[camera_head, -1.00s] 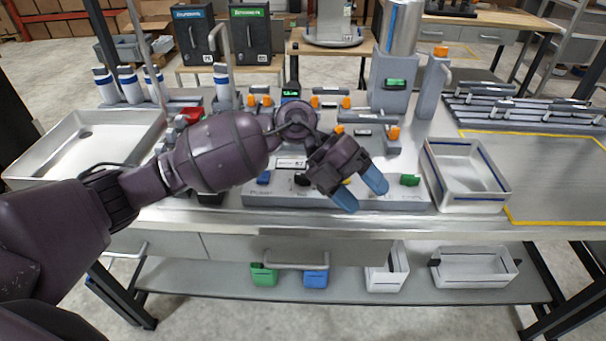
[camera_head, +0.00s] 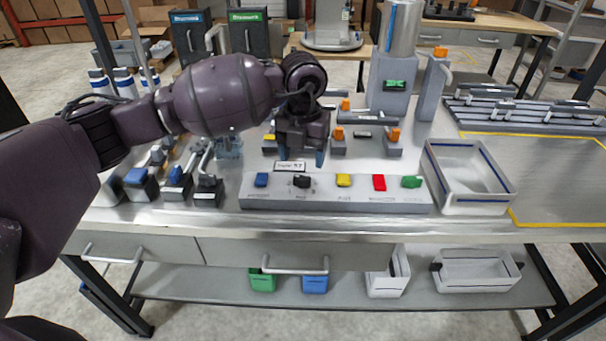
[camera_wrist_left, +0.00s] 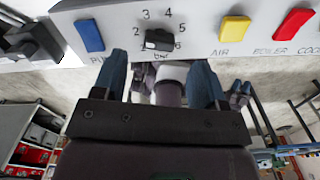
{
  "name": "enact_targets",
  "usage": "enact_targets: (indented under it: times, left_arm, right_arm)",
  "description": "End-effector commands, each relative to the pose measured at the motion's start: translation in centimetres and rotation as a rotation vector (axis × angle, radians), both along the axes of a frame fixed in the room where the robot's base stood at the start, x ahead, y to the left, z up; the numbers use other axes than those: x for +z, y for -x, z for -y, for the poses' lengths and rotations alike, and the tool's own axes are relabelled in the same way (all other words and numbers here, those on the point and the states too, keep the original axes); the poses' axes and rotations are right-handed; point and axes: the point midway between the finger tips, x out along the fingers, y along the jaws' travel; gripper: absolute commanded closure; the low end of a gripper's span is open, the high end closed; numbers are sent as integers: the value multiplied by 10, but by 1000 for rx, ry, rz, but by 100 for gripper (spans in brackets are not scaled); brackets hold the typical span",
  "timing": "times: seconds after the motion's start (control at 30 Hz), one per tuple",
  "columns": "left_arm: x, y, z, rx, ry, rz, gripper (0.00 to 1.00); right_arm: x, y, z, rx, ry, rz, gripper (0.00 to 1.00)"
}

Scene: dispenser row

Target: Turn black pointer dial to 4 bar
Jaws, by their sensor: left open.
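My left gripper (camera_head: 301,155) points down just above and behind the dial in the head view, fingers apart. In the left wrist view the open fingers (camera_wrist_left: 158,75) lie either side of the dial's line, empty. My right gripper is out of view.
Red (camera_head: 379,183) and green (camera_head: 411,182) switches sit further right on the panel. A small label plate (camera_head: 290,166) stands behind the dial. Black blocks with levers (camera_head: 207,190) stand left of the panel. A metal tray (camera_head: 467,178) is to the right.

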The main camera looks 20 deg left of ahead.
Motion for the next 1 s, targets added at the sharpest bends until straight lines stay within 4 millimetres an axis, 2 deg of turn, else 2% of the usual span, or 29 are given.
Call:
enact_targets:
  times: [0.1,0.3,0.5,0.77,0.87,1.0]
  left_arm:
    - [-23,0,0,1,1,-3,34]
    - [-47,0,0,0,2,-2,34]
    - [-56,0,0,-1,2,0,34]
    - [-57,0,0,-1,2,0,34]
    - [-57,0,0,-1,2,0,46]
    - [-57,0,0,-1,2,0,68]
  right_arm:
    - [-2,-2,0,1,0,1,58]
    - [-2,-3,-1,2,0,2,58]
    - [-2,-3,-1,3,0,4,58]
    - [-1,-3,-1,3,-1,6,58]
    - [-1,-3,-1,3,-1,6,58]
    - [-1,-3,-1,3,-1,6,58]
